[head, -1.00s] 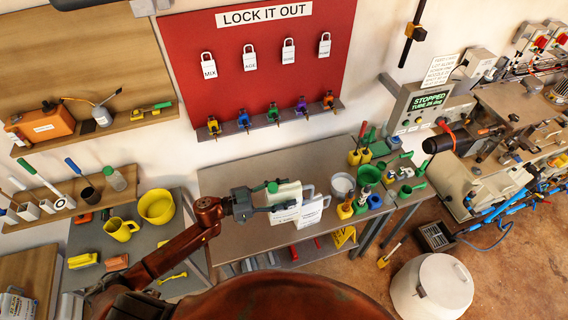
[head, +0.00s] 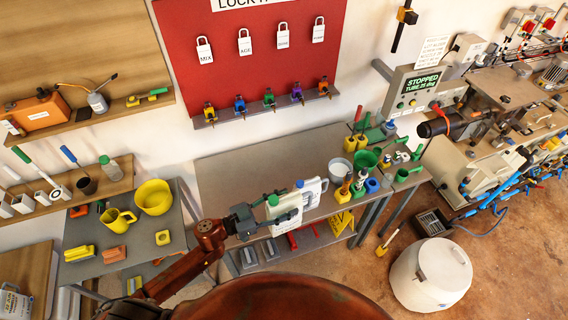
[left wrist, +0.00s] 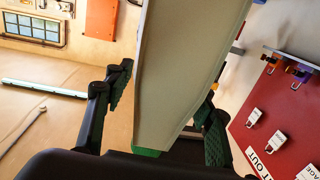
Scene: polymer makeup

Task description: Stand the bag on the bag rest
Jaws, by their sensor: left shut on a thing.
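My left gripper (head: 262,208) is shut on a cream container with a green cap (head: 286,216). It is the only thing held, and I cannot tell for sure that it is the bag. It is upright, by the front edge of the grey table (head: 235,180), with the cap at the top. In the left wrist view the container (left wrist: 190,70) fills the space between the two dark fingers, its green cap (left wrist: 146,152) at the bottom. I cannot make out a bag rest. My right gripper is not in view.
A white jug with a blue cap (head: 313,192) stands just right of the held container. A grey bucket (head: 340,168), a green funnel (head: 366,159) and yellow-based tools are further right. A yellow mug (head: 118,220) and bowl (head: 154,197) are on the left table. The table's back left is clear.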

